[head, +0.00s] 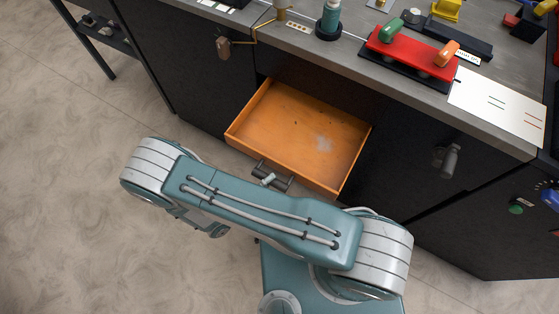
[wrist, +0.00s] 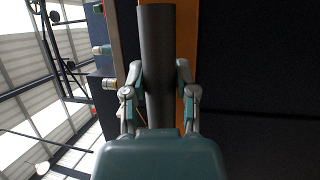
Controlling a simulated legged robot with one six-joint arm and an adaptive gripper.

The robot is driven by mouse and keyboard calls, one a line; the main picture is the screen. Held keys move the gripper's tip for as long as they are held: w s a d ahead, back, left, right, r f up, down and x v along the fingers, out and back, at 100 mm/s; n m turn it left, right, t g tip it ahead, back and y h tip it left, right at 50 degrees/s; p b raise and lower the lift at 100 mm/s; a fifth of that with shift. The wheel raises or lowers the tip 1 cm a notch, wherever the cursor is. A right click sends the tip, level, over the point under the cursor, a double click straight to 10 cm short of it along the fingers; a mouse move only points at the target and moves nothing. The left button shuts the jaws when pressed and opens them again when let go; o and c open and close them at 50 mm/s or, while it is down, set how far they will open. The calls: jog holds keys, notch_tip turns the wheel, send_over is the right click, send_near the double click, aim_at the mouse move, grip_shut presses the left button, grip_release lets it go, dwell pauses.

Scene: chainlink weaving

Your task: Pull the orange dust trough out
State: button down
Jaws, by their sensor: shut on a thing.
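The orange dust trough (head: 290,125) stands out of the dark cabinet front like an open drawer, in the middle of the head view. A pale dusty patch shows on its floor. Its dark bar handle (head: 283,184) is on the front wall, and it fills the upper middle of the wrist view (wrist: 156,30). My gripper (wrist: 160,78) has one finger on each side of the bar and is shut on it. In the head view only a small part of the gripper (head: 268,179) shows at the handle; my arm hides the rest. A strip of the orange front (wrist: 185,22) shows behind the bar.
The grey worktop (head: 300,42) runs above the trough. It bears a red block (head: 412,50) with green and orange handles, a teal bottle (head: 331,16) and a white sheet (head: 497,106). A cabinet knob (head: 447,157) sticks out at right. The floor (head: 70,220) at left is clear.

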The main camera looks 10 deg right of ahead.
jog(key=shift+s+a+f, duration=0.1)
jog(key=shift+s+a, duration=0.2)
jog(key=shift+s, duration=0.25)
jog(key=shift+s+a+f, duration=0.1)
jog(key=shift+s+a, duration=0.2)
jog(key=shift+s, duration=0.2)
jog(key=shift+c, duration=2)
grip_release()
jog(key=shift+a, duration=0.2)
jog(key=shift+r, duration=0.1)
jog(key=v, duration=1.2)
jog(key=shift+r, duration=0.1)
